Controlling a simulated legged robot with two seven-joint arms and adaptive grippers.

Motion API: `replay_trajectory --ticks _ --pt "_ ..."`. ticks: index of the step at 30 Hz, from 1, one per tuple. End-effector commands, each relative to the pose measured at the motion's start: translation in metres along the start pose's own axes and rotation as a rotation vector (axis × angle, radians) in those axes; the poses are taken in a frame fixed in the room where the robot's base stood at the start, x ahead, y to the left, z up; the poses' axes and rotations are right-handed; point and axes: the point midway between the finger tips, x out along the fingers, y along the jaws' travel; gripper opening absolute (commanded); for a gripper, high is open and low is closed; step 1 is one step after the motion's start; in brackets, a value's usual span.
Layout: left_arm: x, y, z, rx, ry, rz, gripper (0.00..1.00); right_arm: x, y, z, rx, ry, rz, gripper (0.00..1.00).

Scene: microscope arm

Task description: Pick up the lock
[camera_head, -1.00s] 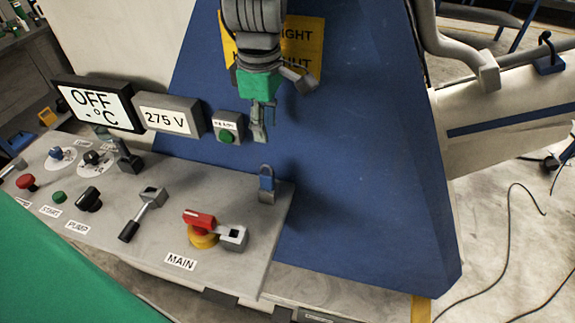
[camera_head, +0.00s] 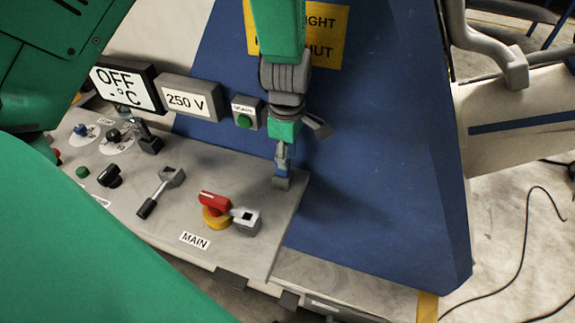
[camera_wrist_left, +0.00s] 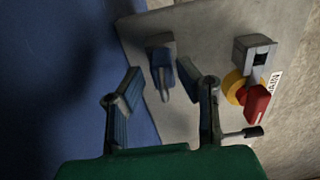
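The lock is a small blue padlock with a grey shackle. In the left wrist view the lock (camera_wrist_left: 161,60) is just beyond my open fingers, roughly between them. In the head view it is largely hidden by my left gripper (camera_head: 283,155), which points down over the grey block (camera_head: 282,184) at the panel's right end. In the left wrist view the two fingers of my left gripper (camera_wrist_left: 165,105) are spread apart, with nothing seen held between them. Whether a finger touches the lock cannot be told. My right gripper is not in view.
The red and yellow MAIN switch (camera_head: 214,208) stands left of the lock on the grey panel (camera_head: 240,184). A lever (camera_head: 160,190) and several knobs are further left. The voltage display (camera_head: 188,99) reads 250 V. The blue housing (camera_head: 390,190) rises behind.

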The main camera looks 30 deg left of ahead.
Motion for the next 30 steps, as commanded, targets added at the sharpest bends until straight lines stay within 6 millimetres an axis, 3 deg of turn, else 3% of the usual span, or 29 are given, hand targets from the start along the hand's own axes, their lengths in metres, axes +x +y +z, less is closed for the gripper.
replay_trajectory --ticks 4,6,7,20,30 --pt "0.0 0.0 -0.003 -0.002 -0.003 0.0 0.27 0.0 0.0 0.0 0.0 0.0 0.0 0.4" --pt "0.0 0.0 -0.004 -0.002 -0.004 -0.001 0.02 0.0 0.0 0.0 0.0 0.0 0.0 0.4" --pt "0.001 0.001 -0.004 -0.002 -0.005 -0.001 0.0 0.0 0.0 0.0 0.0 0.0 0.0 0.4" --pt "-0.007 0.001 -0.002 -0.002 0.002 0.0 0.0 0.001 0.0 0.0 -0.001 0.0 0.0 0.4" --pt "-0.073 0.001 -0.002 -0.002 -0.001 0.004 0.0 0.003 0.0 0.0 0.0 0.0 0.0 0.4"
